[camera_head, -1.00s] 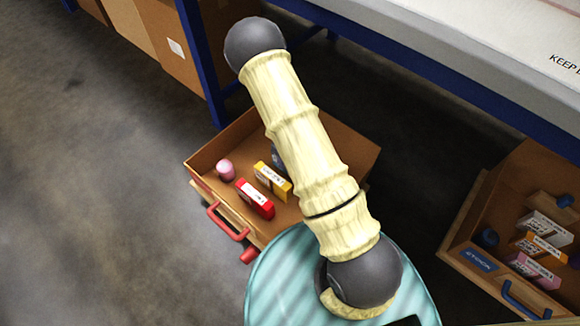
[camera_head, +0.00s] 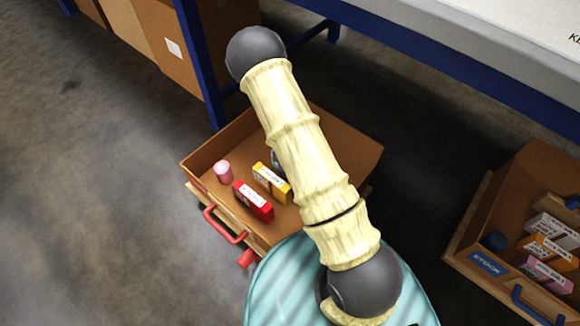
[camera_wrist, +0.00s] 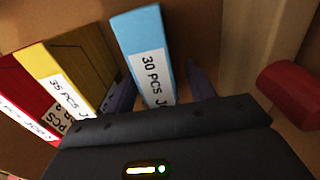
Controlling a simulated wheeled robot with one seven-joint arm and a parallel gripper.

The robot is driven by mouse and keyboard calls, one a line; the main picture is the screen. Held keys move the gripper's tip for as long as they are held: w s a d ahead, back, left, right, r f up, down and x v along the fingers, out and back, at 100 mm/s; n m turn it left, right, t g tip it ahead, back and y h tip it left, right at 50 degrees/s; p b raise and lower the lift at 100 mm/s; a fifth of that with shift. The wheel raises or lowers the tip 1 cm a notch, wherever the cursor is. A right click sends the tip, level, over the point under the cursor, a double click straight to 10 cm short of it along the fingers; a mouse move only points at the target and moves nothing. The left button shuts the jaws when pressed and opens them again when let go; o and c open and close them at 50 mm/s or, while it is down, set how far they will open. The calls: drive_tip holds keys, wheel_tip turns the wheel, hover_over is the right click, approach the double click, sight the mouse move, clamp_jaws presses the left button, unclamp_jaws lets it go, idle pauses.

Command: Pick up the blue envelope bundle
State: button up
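The blue envelope bundle (camera_wrist: 148,50) stands upright in the wrist view, with a white label reading "30 PCS". My gripper (camera_wrist: 160,88) is open, with one dark purple finger on each side of the bundle's lower part. A gap shows between the bundle and the right finger; the left finger is close to its left side, and I cannot tell if it touches. The gripper's body hides the bundle's lower end. In the head view my arm covers the gripper and most or all of the bundle.
A yellow bundle (camera_wrist: 65,75) and a red bundle (camera_wrist: 22,105) stand left of the blue one. A pink cylinder (camera_head: 223,172) stands in the same brown drawer (camera_head: 345,150). A red cylindrical thing (camera_wrist: 290,90) is at right in the wrist view. Another bin (camera_head: 500,225) marked "STOCK" is at right.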

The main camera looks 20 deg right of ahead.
drive_tip(key=c, duration=1.1)
wheel_tip(320, 180, up, 10)
drive_tip(key=p, duration=0.7)
drive_tip(key=shift+p, duration=0.35)
